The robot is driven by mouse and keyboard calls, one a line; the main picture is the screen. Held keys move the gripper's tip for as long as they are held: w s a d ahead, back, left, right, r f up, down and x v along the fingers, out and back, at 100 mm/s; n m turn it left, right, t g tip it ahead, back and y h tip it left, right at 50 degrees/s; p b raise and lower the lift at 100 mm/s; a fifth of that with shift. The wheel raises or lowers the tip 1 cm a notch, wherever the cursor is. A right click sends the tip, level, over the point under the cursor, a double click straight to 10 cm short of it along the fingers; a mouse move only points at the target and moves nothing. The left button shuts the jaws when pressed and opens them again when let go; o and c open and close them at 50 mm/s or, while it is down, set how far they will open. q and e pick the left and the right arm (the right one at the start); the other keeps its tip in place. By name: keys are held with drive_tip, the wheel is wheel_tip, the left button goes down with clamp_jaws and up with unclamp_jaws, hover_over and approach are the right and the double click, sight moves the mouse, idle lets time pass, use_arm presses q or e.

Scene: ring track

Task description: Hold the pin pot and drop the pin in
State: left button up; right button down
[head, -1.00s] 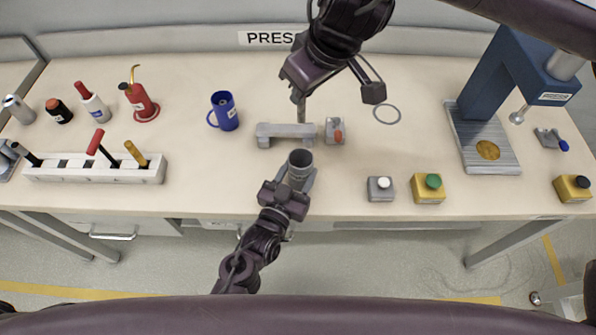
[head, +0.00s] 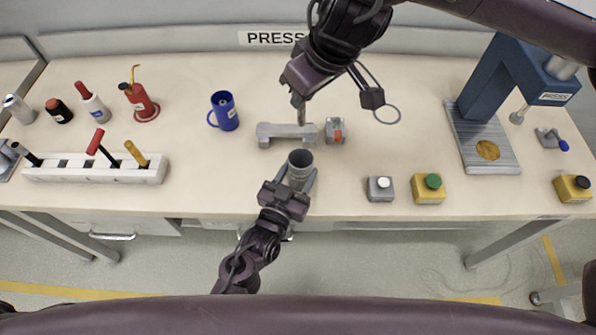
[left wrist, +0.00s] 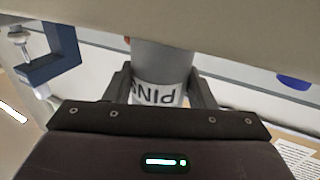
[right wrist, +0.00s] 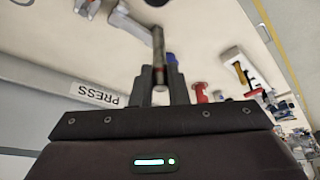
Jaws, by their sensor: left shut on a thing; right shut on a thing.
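The grey pin pot (head: 300,168) stands upright near the table's front edge, its open mouth facing up. My left gripper (head: 297,182) is shut around it from the front. The left wrist view shows the pot (left wrist: 160,85) with its label "PIN" between the fingers. My right gripper (head: 298,98) is above the table, behind the pot. It is shut on a thin grey pin (right wrist: 158,45), which sticks out past its fingertips in the right wrist view. In the head view the pin hangs near the grey block and is apart from the pot.
A grey block (head: 275,133) and a small grey switch with a red tip (head: 336,134) stand behind the pot. A blue mug (head: 226,112) is left. Button boxes (head: 429,188) and a blue press (head: 488,85) are right. A white rack (head: 75,170) stands far left.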

wheel_tip(320, 180, down, 12)
idle(1.4)
drive_tip(key=c, duration=1.3)
unclamp_jaws()
drive_tip(key=shift+c, duration=0.2)
drive_tip(key=v, duration=1.2)
